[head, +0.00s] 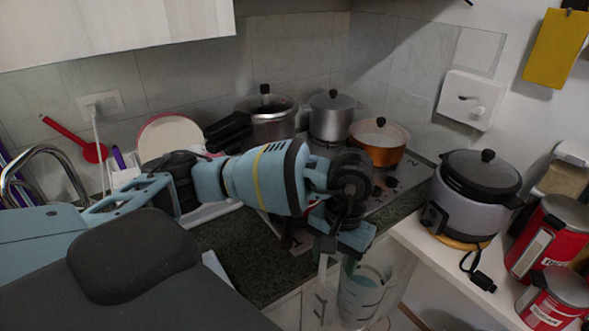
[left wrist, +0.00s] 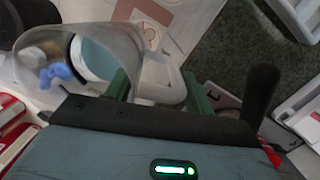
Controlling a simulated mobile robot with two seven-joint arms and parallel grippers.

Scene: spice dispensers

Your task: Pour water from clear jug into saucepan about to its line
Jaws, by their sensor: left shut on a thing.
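My left gripper (head: 345,258) is shut on the handle of the clear jug (head: 362,296), which hangs in front of the counter edge at the lower middle of the head view. The jug looks roughly upright, with pale blue water in it. In the left wrist view the jug (left wrist: 128,38) lies at the upper left, its handle between my green fingers (left wrist: 157,92). My right gripper is not in view.
Two lidded metal pots (head: 333,116) stand left of the orange pan. A rice cooker (head: 466,200) and red canisters (head: 548,236) stand on the white ledge at the right. The dark counter (head: 235,245) has bare room under my arm. A sink tap (head: 40,165) is at the left.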

